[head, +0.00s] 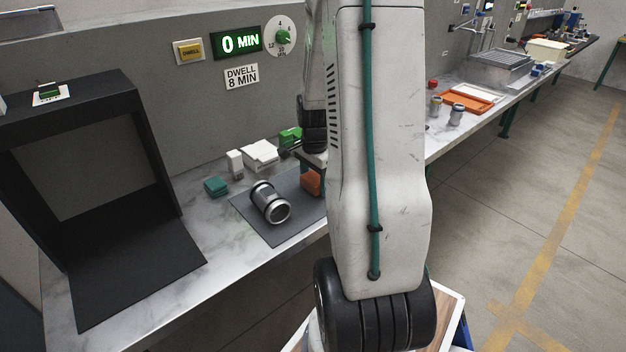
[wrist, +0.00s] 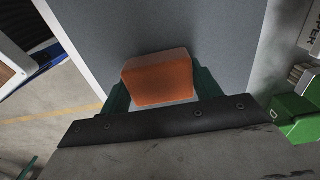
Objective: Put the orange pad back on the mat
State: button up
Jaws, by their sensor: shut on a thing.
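The orange pad (wrist: 158,80) is between the two green fingers of my gripper (wrist: 160,86) in the wrist view. My gripper is shut on it. In the head view the orange pad (head: 311,181) shows at the right part of the dark grey mat (head: 272,236), partly hidden by my arm. The mat (wrist: 215,35) fills much of the wrist view beyond the pad. I cannot tell whether the pad touches the mat or hangs just above it. A metal casting (head: 270,203) lies on the mat to the left of the pad.
A teal block (head: 216,187), a white bottle (head: 235,162), white wipes (head: 260,154) and a green box (head: 290,137) stand behind the mat. A black booth (head: 90,180) is at the left. An orange tray (head: 468,101) and metal parts sit farther right. My arm hides the mat's right end.

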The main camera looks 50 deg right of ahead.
jog(key=shift+s+f, duration=0.1)
jog(key=shift+f, duration=0.45)
jog(key=shift+a, duration=0.1)
